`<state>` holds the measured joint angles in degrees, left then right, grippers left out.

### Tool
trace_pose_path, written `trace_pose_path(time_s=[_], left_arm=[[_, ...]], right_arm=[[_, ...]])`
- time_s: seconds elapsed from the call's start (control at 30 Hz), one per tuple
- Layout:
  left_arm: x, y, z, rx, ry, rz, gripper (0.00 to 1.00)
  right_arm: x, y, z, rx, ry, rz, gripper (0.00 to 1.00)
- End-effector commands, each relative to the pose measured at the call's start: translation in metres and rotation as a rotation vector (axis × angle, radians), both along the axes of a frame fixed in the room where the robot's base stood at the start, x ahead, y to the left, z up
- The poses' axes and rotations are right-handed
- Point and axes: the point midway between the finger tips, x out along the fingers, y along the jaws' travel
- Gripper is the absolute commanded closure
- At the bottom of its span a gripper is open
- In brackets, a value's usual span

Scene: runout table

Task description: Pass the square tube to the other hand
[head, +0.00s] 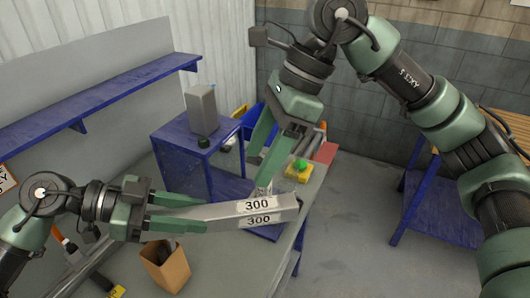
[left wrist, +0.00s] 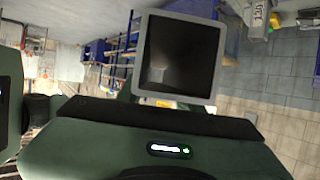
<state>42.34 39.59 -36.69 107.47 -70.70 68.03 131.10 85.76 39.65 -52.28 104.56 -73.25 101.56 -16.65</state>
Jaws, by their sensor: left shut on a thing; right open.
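The square tube (head: 240,213) is grey and hollow, with white labels reading "300". In the head view it lies roughly level above the table, pointing right. My left gripper (head: 190,212) is shut on its left end. In the left wrist view, the tube's open square end (left wrist: 180,58) stands up beyond my left gripper (left wrist: 160,125). My right gripper (head: 262,172) is open and comes down from above at the tube's middle. Its fingertips are close to the upper label, and I cannot tell whether they touch the tube.
A blue stand (head: 170,135) bears a grey box (head: 201,108). A yellow box with a green button (head: 299,171) lies behind the tube. An open cardboard box (head: 165,268) stands on the table (head: 235,265) below. A blue shelf (head: 105,93) runs along the left.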

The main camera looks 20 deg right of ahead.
Motion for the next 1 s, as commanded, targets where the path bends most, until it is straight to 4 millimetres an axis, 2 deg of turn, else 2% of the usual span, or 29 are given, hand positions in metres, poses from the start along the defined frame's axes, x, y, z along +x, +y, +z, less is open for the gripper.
trace_pose_path(time_s=[0.13, 0.23, 0.7, 1.0], left_arm=[[0.000, 0.000, 0.001, -0.003, -0.001, 0.001, 1.00], [0.000, 0.000, 0.001, -0.003, -0.001, 0.001, 1.00], [0.000, 0.000, 0.001, -0.003, -0.001, 0.001, 1.00], [0.000, 0.000, 0.001, -0.003, -0.001, 0.001, 1.00]], right_arm=[[-0.002, -0.003, -0.005, -0.049, -0.025, 0.009, 0.38], [-0.001, 0.001, -0.016, -0.051, -0.024, 0.008, 0.38], [-0.001, 0.034, -0.093, -0.045, -0.021, 0.009, 0.38], [0.000, 0.041, -0.110, -0.044, -0.025, 0.007, 0.38]])
